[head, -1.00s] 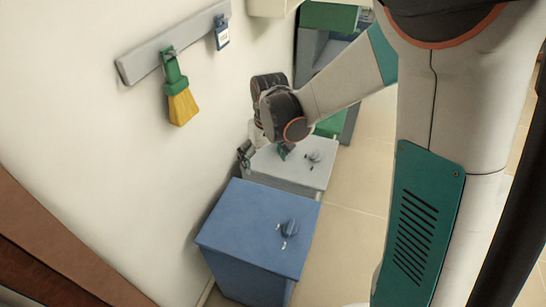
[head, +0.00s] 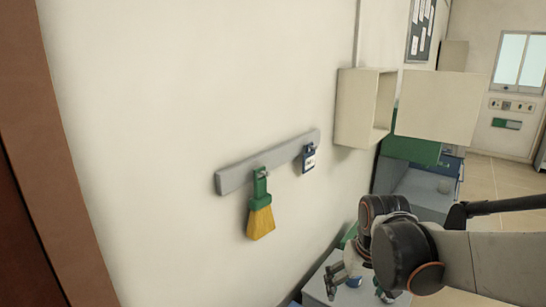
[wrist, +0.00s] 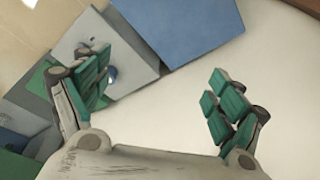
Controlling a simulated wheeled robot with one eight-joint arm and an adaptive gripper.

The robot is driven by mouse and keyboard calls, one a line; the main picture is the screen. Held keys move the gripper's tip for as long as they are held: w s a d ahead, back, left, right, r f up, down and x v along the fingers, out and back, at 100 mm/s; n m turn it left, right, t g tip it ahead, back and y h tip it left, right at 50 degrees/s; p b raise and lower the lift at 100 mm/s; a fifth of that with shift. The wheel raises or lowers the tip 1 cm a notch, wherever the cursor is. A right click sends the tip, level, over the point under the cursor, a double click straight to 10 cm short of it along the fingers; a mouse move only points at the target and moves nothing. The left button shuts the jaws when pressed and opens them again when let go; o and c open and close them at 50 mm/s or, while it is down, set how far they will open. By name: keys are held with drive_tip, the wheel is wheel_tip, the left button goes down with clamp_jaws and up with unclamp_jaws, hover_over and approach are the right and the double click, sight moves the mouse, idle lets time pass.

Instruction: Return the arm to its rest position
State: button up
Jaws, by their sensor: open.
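My gripper (head: 345,282) is at the lower right of the head view, at the end of my dark-jointed arm. It is above or near a light grey cabinet (head: 318,287); the exact gap cannot be told. In the wrist view my gripper (wrist: 160,90) has its two green-padded fingers spread wide apart, with nothing between them. The grey cabinet top (wrist: 126,62) with a knob shows behind the left finger, and a blue cabinet top (wrist: 190,25) lies beyond it.
A wall rail (head: 235,179) holds a green-and-yellow brush (head: 261,218) and a blue tag (head: 309,158). A cream wall box (head: 362,108) has its door (head: 440,105) open, above and beyond my arm. Open floor (head: 490,185) lies at the right.

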drive_tip(key=s+r+t, duration=0.2)
drive_tip(key=s+r, duration=0.1)
drive_tip(key=s, duration=0.3)
drive_tip(key=s+r+t, duration=0.2)
drive_tip(key=s+r, duration=0.1)
drive_tip(key=s, duration=0.4)
drive_tip(key=shift+s+d+t, duration=0.2)
drive_tip(key=shift+d+t, duration=0.1)
drive_tip(key=shift+d, duration=0.1)
